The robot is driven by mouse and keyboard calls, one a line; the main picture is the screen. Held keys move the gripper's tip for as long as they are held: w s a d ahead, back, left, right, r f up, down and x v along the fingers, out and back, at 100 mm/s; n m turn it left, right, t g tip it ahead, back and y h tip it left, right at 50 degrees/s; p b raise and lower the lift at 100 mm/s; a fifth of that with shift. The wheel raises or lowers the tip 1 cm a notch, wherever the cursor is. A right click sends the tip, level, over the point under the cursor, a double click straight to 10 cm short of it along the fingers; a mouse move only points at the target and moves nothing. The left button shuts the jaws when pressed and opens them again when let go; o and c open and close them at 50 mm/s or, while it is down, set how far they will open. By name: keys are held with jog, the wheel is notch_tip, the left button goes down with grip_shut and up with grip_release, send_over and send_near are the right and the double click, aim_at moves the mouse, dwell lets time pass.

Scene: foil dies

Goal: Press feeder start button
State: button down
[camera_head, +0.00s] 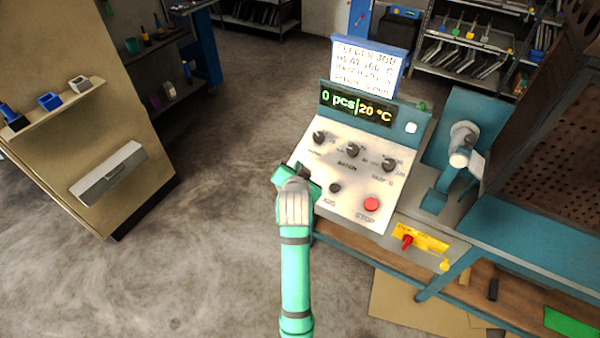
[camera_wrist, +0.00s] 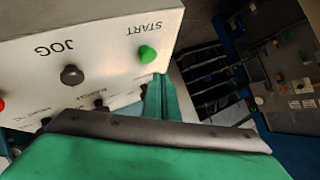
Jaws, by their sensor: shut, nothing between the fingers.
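The sloped control panel (camera_head: 350,215) stands right of centre in the head view. The green start button (camera_wrist: 147,54) shows in the wrist view, with START printed beside it. In the head view it is hidden behind my gripper (camera_head: 298,178), which is over the panel's left edge. In the wrist view my gripper's green fingers (camera_wrist: 165,98) are shut and empty. Their tip appears close to the start button; I cannot tell whether they touch. The display (camera_head: 356,105) reads 0 pcs and 20 °C.
The black jog button (camera_head: 335,187) and red stop button (camera_head: 371,204) are right of my gripper. Three black knobs (camera_head: 352,150) are above them. A yellow switch plate with a red handle (camera_head: 407,242) is lower right. Open floor (camera_head: 190,260) lies left of the panel.

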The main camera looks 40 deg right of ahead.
jog(key=shift+w+d+f, duration=0.1)
jog(key=shift+f, duration=0.55)
jog(key=shift+w+f, duration=0.1)
jog(key=shift+w, duration=0.05)
dwell(1.5)
jog(key=shift+f, duration=0.1)
jog(key=shift+d+f, duration=0.15)
